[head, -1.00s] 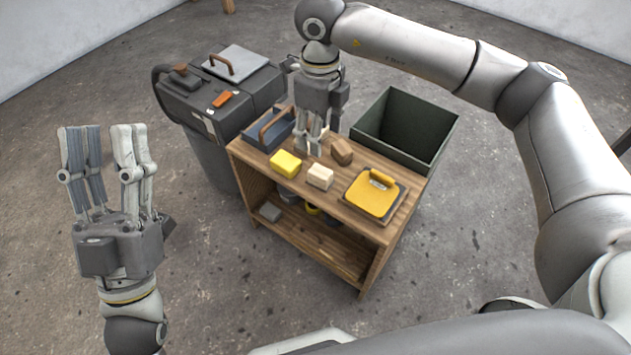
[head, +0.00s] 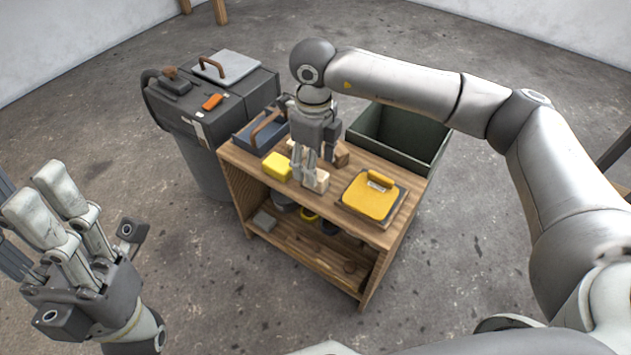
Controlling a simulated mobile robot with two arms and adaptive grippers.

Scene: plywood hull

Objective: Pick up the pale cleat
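The pale cleat (head: 319,181) looks like a small light-wood block on top of the wooden cart (head: 375,229), between a yellow block and a yellow-topped plate. My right gripper (head: 304,178) points down at the cleat's left side. Its fingers cover part of the cleat, and I cannot tell whether they touch it or how far they are closed. My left gripper (head: 22,215) is open and empty at the left edge of the head view, away from the cart.
A yellow block (head: 277,167), a brown block (head: 341,154), a yellow-topped plate (head: 370,200) and a blue-grey tote (head: 247,141) share the cart top. A dark green bin (head: 425,162) stands behind. A grey bin (head: 205,165) stands at left. Several items sit on the lower shelf.

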